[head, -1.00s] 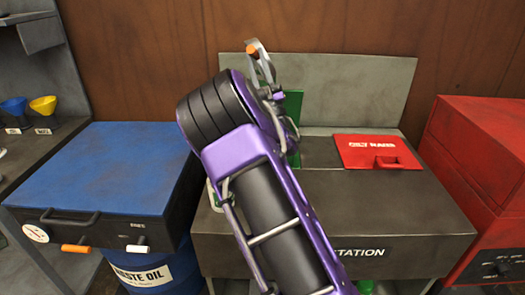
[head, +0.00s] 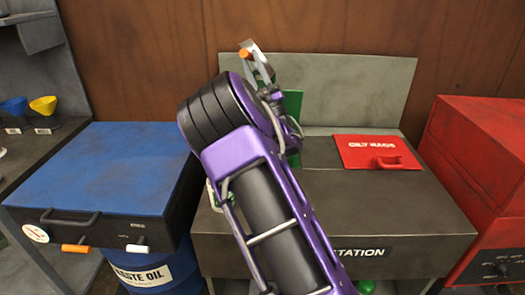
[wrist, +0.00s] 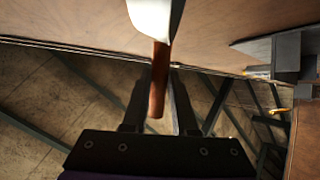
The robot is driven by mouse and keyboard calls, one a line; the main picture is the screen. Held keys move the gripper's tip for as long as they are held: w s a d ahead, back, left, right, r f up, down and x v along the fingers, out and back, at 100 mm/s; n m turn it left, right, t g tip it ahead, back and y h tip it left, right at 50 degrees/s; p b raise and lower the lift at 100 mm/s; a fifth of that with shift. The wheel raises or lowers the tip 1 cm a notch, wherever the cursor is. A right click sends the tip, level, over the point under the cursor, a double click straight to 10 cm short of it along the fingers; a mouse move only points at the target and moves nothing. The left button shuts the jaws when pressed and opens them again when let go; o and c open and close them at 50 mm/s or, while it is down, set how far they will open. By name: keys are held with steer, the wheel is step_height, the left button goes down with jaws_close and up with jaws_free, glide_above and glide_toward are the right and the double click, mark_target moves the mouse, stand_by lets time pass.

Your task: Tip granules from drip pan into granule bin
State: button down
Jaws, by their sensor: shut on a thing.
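My gripper (wrist: 159,90) is shut on the orange-brown handle (wrist: 158,78) of a pale metal piece, which I take to be the drip pan (wrist: 151,18). In the wrist view the pan runs out of the top edge, so its tray and any granules are hidden. In the head view the orange handle (head: 245,53) shows at the top of my raised arm, in front of the wooden wall. A green upright panel (head: 293,103) stands behind my arm on the dark station bench. It may belong to the granule bin; my arm hides its lower part, and no opening shows.
A red oily-rags lid (head: 378,151) lies on the station bench (head: 400,210), right of my arm. A blue-topped cabinet (head: 110,165) and waste oil drum (head: 155,275) stand left. A red cabinet (head: 485,165) stands right. Funnels (head: 43,105) sit on the far-left shelf.

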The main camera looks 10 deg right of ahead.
steer(key=shift+a+r+n+g+y, duration=0.1)
steer(key=shift+a+n+g+y, duration=0.2)
steer(key=shift+n+g+y, duration=0.4)
steer(key=shift+a+r+n+g+y, duration=0.1)
steer(key=shift+a+n+g+y, duration=0.15)
steer(key=shift+n+g+y, duration=0.45)
steer(key=shift+a+f+n+g+y, duration=0.3)
steer(key=shift+n+g, duration=0.2)
steer(key=shift+n, duration=0.3)
steer(key=shift+a+f+n+g+y, duration=0.15)
steer(key=shift+f+n+g+y, duration=0.1)
steer(key=shift+n+g+y, duration=0.4)
steer(key=shift+a+f+n+g+y, duration=0.15)
steer(key=shift+a+f+n+g, duration=0.15)
steer(key=shift+n, duration=0.65)
steer(key=shift+s+d+r, duration=0.1)
